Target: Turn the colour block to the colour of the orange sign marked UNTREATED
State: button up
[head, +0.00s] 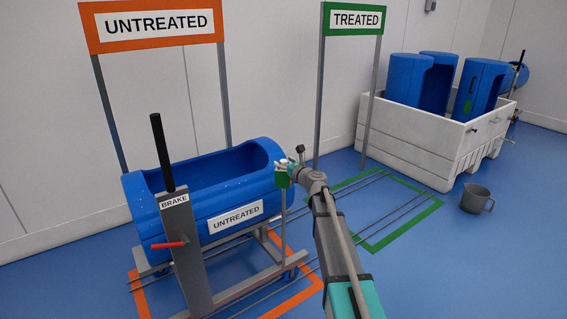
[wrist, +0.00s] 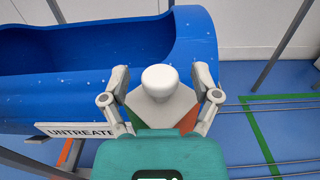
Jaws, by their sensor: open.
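The orange sign marked UNTREATED (head: 152,24) stands on two grey posts behind the blue tub (head: 208,195), which bears an UNTREATED label. The colour block (head: 283,181) sits on a thin post at the tub's right end and shows a green face in the head view. In the wrist view, the colour block (wrist: 183,102) has a pale top with a round white knob (wrist: 160,82), green at its lower left and orange at its right. My gripper (head: 294,164) is open, one finger on each side of the knob. Contact cannot be told.
A brake lever (head: 163,150) and red handle (head: 170,245) stand at the tub carrier's near left. A green TREATED sign (head: 357,20) stands behind an empty green floor frame (head: 410,232). A white crate (head: 420,137) holds blue tubs. A grey jug (head: 475,199) stands on the floor.

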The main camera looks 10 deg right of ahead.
jog(key=shift+w+a, duration=0.1)
jog(key=shift+w, duration=0.1)
jog(key=shift+c, duration=0.2)
grip_shut()
jog(key=shift+s+a+m+t+h, duration=0.1)
jog(key=shift+m+t+h, duration=0.25)
jog(key=shift+h, duration=0.25)
jog(key=shift+m+t+h, duration=0.45)
jog(key=shift+m+h, duration=1)
jog(key=shift+h, duration=0.75)
jog(key=shift+m+g+h, duration=0.25)
jog(key=shift+m+h, duration=1.05)
jog(key=shift+h, duration=0.7)
jog(key=shift+m+g+h, duration=0.25)
jog(key=shift+m+h, duration=1.05)
jog(key=shift+h, duration=1)
jog(key=shift+o, duration=0.2)
grip_release()
